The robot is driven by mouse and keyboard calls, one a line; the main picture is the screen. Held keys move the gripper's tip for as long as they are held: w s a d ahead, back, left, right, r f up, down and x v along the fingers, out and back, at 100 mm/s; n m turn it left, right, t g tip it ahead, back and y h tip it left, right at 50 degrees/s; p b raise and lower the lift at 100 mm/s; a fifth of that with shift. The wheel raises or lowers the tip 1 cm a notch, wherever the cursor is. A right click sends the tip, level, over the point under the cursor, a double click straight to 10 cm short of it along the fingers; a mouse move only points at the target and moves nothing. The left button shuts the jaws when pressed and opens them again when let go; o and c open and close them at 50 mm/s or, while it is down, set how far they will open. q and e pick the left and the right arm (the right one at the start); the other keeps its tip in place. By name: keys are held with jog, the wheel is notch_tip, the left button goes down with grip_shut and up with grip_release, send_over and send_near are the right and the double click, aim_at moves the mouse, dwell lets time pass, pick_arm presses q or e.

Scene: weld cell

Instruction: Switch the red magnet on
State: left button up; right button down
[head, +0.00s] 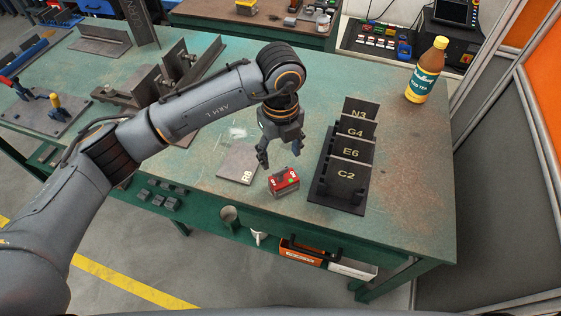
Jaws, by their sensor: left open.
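The red magnet (283,181) is a small block with a red top and a grey lower body. It stands on the green table (232,211) near the front edge. A small green spot and light marks show on its top; I cannot read its switch position for sure. My left gripper (280,158) is open and empty, fingers pointing down, above and slightly behind the magnet. It looks apart from the magnet. My right gripper is not in view.
A grey plate marked R8 (238,162) lies left of the magnet. A black rack (325,196) with lettered plates stands close on its right. A bottle (426,70) stands at the back right. Steel angle pieces and clamps (172,70) fill the back left.

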aim_at(281, 169)
pick_arm(q)
notch_tip(281, 169, up, 7)
jog(key=shift+f, duration=0.2)
dwell(0.4)
